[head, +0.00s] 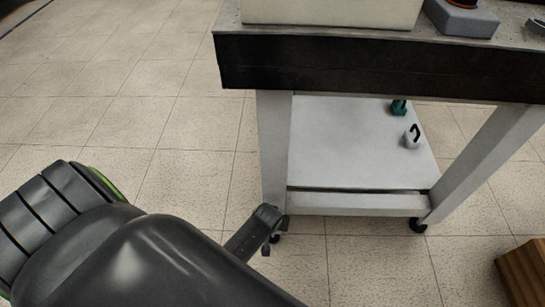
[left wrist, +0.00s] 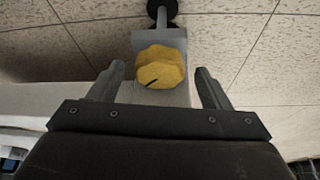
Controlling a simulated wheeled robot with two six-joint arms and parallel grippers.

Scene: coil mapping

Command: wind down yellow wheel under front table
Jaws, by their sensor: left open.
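The yellow wheel (left wrist: 158,65) shows in the left wrist view as a lobed knob with a dark mark, against a grey table leg (left wrist: 178,93). My left gripper (left wrist: 160,70) is open, with one finger on each side of the wheel and visible gaps between. I cannot tell how deep the fingers reach. In the head view my left gripper (head: 266,225) is at the foot of the front table's (head: 380,69) near left leg (head: 275,150); the wheel is hidden there. My right gripper is not in view.
The table has a lower shelf (head: 350,150) holding a teal item (head: 399,107) and a small grey item with a black hook (head: 411,137). A white box (head: 330,12) stands on top. A brown block (head: 524,272) is on the floor at right. The tiled floor at left is clear.

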